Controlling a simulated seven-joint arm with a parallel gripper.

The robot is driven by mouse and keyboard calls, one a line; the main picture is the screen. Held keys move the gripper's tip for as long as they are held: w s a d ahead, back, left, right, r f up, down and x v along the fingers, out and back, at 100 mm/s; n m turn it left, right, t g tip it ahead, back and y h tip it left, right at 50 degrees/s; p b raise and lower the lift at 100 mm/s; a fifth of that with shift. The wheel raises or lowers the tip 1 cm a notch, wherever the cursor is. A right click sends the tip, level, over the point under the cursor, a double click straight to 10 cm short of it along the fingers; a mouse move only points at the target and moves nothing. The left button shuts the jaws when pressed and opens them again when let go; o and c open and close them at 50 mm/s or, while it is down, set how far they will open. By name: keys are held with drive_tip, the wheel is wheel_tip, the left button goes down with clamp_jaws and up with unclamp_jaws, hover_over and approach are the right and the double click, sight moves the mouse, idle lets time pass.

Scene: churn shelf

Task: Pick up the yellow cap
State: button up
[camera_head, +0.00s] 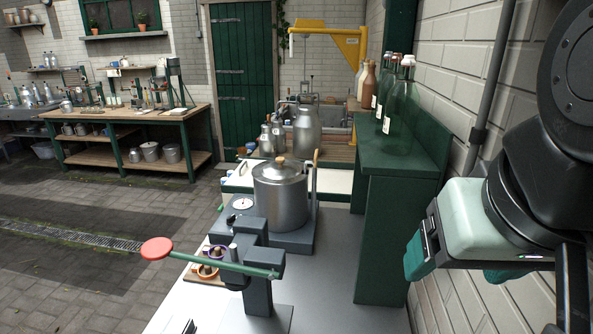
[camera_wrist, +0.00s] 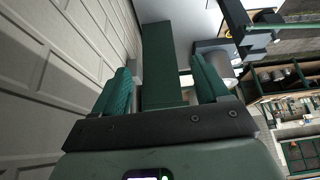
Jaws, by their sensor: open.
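I cannot make out a clearly yellow cap in either view. Several bottles stand upright in a row on the green shelf (camera_head: 397,158). The nearest is a clear green glass bottle (camera_head: 401,112) with a pale cap (camera_head: 408,61); the caps farther back are too small to tell. My gripper (camera_head: 455,265) is at the right in the head view, apart from the shelf and lower than the bottles. Its teal fingers are spread and empty in the wrist view (camera_wrist: 161,78). The green shelf shows between and beyond them.
A metal churn (camera_head: 281,197) with a lidded top stands left of the shelf. A green lever with a red knob (camera_head: 157,249) reaches across the front left. A brick wall (camera_head: 470,110) rises close on the right.

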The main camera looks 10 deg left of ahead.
drive_tip(key=w+a+f+n+g+y, duration=0.1)
drive_tip(key=w+a+f+g, duration=0.1)
drive_tip(key=a+f, duration=0.35)
drive_tip(key=w+a+f+n+g+y, duration=0.1)
drive_tip(key=w+a+f+g+y, duration=0.15)
drive_tip(key=a, duration=0.65)
drive_tip(key=s+a+f+n+g+h, duration=0.2)
drive_tip(key=s+a+f, duration=0.2)
drive_tip(key=a+f, duration=0.9)
drive_tip(key=s+a+f+n, duration=0.1)
drive_tip(key=s+a+f, duration=0.3)
drive_tip(key=a+f, duration=0.2)
drive_tip(key=s+a+f+n+h, duration=0.1)
drive_tip(key=s+a+f, duration=0.4)
drive_tip(key=s+a+f+n+t, duration=0.1)
drive_tip(key=s+a+f, duration=0.3)
drive_tip(key=a+f, duration=0.2)
drive_tip(key=shift+s+a+f+h, duration=0.25)
drive_tip(key=shift+s+a+f, duration=0.05)
drive_tip(key=shift+s+a, duration=0.1)
drive_tip(key=shift+w+d+f, duration=0.1)
drive_tip(key=shift+d+f, duration=0.05)
drive_tip(key=shift+f, duration=2.6)
drive_tip(key=shift+n, duration=0.3)
drive_tip(key=shift+c, duration=0.3)
